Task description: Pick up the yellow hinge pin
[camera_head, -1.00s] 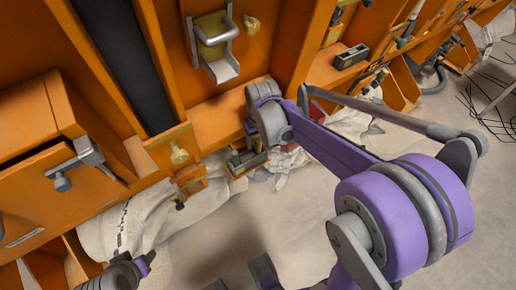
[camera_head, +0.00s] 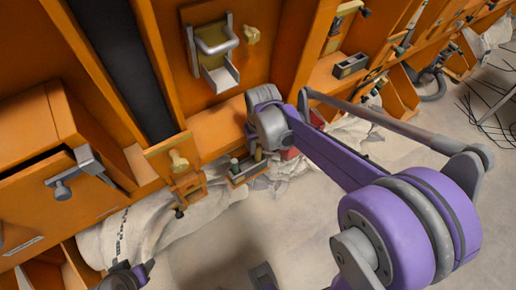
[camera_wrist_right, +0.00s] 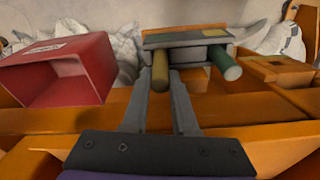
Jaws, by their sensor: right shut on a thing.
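The yellow hinge pin (camera_wrist_right: 160,74) is a short dull-yellow cylinder, between the fingertips of my right gripper (camera_wrist_right: 161,84) in the right wrist view. The gripper is shut on it. The pin's far end meets a grey and orange holder (camera_wrist_right: 188,39), beside a green pin (camera_wrist_right: 225,66). I cannot tell whether the yellow pin is still seated there. In the head view the yellow pin (camera_head: 257,154) and green pin (camera_head: 234,165) stand at the holder, and my right wrist hides most of the gripper. My left gripper is not clearly visible.
A red open box (camera_wrist_right: 62,72) lies left of the holder in the wrist view. White sacks (camera_head: 160,222) lie along the orange framework (camera_head: 218,118). A metal latch (camera_head: 214,46) is on the panel above.

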